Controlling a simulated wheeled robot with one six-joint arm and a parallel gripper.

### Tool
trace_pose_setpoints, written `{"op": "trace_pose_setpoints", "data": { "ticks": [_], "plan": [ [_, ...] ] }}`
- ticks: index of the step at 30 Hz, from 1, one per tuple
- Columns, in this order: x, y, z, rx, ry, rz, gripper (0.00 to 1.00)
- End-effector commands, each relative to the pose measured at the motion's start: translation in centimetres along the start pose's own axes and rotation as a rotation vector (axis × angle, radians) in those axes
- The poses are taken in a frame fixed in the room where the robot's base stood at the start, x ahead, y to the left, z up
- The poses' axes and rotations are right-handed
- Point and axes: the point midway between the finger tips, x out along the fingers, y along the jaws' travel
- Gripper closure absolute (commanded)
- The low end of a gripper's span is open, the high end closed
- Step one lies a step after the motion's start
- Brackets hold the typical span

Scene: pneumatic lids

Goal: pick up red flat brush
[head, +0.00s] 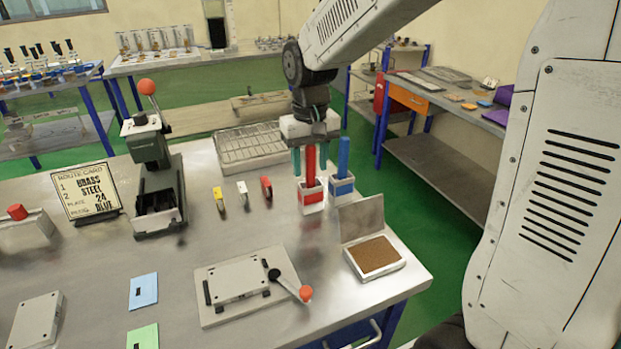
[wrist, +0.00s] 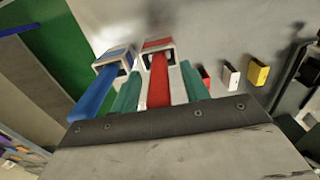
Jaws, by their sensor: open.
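The red flat brush (head: 311,163) stands upright in a white holder with a red band (head: 312,198), near the table's right side. It also shows in the wrist view (wrist: 158,88). My gripper (head: 310,171) is above the holder, its green fingers open, one on each side of the red brush's handle. In the wrist view the fingers (wrist: 160,90) flank the handle, with a pale gap at its right. The brush's lower end is hidden inside the holder. The blue brush (head: 343,158) stands in a white holder with a blue band (head: 341,187), just right of the red one.
Small yellow (head: 218,197), white (head: 242,190) and red (head: 265,187) pieces stand left of the holders. A hinged box with a brown pad (head: 375,254) is in front. A green lever press (head: 154,175) and a route card (head: 87,191) stand further left. A wire rack (head: 250,146) lies behind.

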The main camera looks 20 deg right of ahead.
Motion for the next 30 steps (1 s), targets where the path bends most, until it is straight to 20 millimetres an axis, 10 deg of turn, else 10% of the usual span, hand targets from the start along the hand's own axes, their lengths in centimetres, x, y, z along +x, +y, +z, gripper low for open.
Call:
{"op": "trace_pose_setpoints", "data": {
  "ticks": [11, 16, 30],
  "plan": [
    [1.45, 0.12, -0.03, 0.002, 0.001, 0.000, 0.55],
    [1.44, 0.12, -0.03, 0.001, 0.001, 0.000, 0.99],
    [0.62, 0.12, -0.09, 0.001, 0.003, 0.000, 1.00]
  ]
}}
